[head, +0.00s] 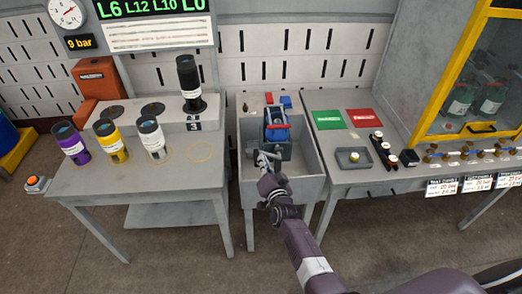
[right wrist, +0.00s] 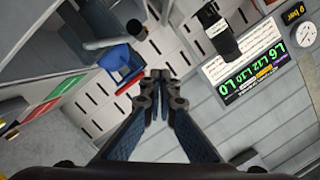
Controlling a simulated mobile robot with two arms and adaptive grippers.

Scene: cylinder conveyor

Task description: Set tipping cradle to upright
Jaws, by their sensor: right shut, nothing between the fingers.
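The tipping cradle (head: 276,136) is a blue piece with a red bar (head: 277,126) across it, sitting in the grey basin (head: 310,165) in the middle of the head view. I cannot tell its exact tilt. In the right wrist view, a blue part (right wrist: 117,58) and a red bar (right wrist: 127,88) show left of the fingertips. My right gripper (head: 266,157) is over the near part of the basin, in front of the cradle and apart from the red bar. Its fingers (right wrist: 162,76) are together and empty. My left gripper is not in view.
On the left table (head: 115,185) stand purple (head: 70,142), yellow (head: 110,141) and white (head: 150,138) cylinders, with a black cylinder (head: 188,80) on the raised step. The right bench (head: 340,120) holds green and red pads, a small tray (head: 353,158) and brass valves.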

